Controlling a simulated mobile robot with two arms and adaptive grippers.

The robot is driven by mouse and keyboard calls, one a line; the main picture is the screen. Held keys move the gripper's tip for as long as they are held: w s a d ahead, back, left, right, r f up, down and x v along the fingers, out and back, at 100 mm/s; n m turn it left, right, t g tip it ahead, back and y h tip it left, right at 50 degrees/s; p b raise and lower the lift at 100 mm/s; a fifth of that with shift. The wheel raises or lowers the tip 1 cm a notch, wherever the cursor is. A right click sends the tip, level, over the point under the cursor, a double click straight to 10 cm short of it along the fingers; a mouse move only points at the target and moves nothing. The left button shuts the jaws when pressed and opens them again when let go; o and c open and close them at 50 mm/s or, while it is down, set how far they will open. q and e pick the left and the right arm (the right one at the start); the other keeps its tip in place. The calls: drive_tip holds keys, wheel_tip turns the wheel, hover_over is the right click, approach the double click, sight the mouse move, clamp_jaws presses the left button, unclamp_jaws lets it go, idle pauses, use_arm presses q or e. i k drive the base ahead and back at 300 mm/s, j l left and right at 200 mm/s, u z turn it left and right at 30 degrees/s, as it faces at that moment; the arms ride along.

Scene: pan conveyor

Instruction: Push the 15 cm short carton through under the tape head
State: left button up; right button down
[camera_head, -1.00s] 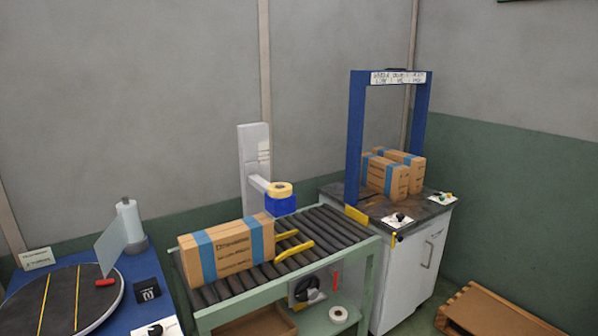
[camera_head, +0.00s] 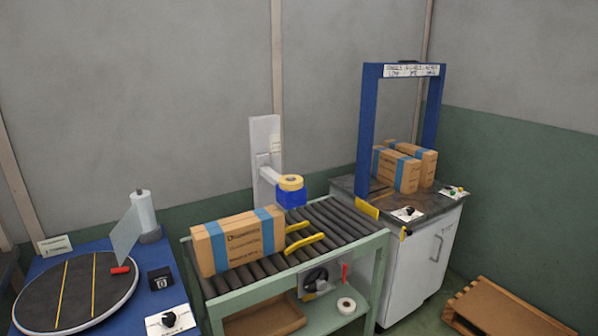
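A brown carton with blue bands (camera_head: 238,242) stands upright on the left part of the roller conveyor (camera_head: 345,226). Its right end is close to two yellow guide rails (camera_head: 304,242); I cannot tell if they touch. The tape head (camera_head: 291,192), a blue block with a yellow tape roll on top, juts from a white post (camera_head: 265,150) behind the conveyor. It is to the right of the carton and higher than the rollers. Neither of my grippers is in view.
A blue table with a round dark turntable (camera_head: 78,290) is at the left. At the right, a blue arch (camera_head: 370,130) stands on a white cabinet (camera_head: 428,260) with two similar cartons (camera_head: 396,170). A wooden pallet (camera_head: 505,308) lies on the floor.

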sight(222, 245)
drive_tip(key=i+l, duration=0.15)
drive_tip(key=i, duration=0.2)
drive_tip(key=i+l+u, duration=0.85)
drive_tip(key=i+j, duration=0.05)
